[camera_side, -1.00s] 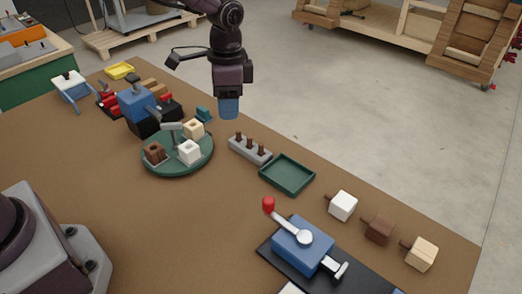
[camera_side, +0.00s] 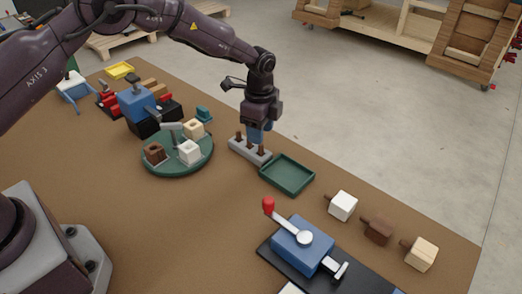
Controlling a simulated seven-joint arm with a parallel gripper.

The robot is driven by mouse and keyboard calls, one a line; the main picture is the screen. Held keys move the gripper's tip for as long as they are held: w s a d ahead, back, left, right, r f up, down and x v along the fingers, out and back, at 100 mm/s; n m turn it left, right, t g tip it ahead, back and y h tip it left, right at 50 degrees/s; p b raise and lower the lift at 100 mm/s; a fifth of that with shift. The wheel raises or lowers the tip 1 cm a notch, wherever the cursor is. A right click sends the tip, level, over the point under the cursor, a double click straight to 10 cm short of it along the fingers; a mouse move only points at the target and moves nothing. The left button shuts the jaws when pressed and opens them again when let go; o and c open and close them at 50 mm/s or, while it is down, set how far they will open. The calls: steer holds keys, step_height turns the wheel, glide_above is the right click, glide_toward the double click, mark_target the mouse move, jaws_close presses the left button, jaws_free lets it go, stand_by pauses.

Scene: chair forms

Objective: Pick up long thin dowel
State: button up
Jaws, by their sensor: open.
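A grey rack (camera_side: 236,147) stands on the brown table and holds upright brown dowels. The left dowel (camera_side: 239,136) and the right dowel (camera_side: 261,149) show, with a middle one between them. I cannot tell from this view which is the long thin one. My gripper (camera_side: 261,138) points down close above the middle and right dowels, its blue end partly overlapping them in the picture. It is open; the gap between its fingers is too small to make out.
A green tray (camera_side: 287,190) lies right of the rack. A round green turntable (camera_side: 157,170) with several blocks stands left. A blue lever clamp (camera_side: 302,244) sits in front, and pegged blocks, one white (camera_side: 343,206), lie near the right edge.

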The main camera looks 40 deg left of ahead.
mark_target(261, 151)
steer(key=f, duration=0.5)
steer(key=shift+w+a+f, duration=0.1)
steer(key=shift+w+f, duration=0.1)
steer(key=shift+f, duration=0.15)
jaws_close()
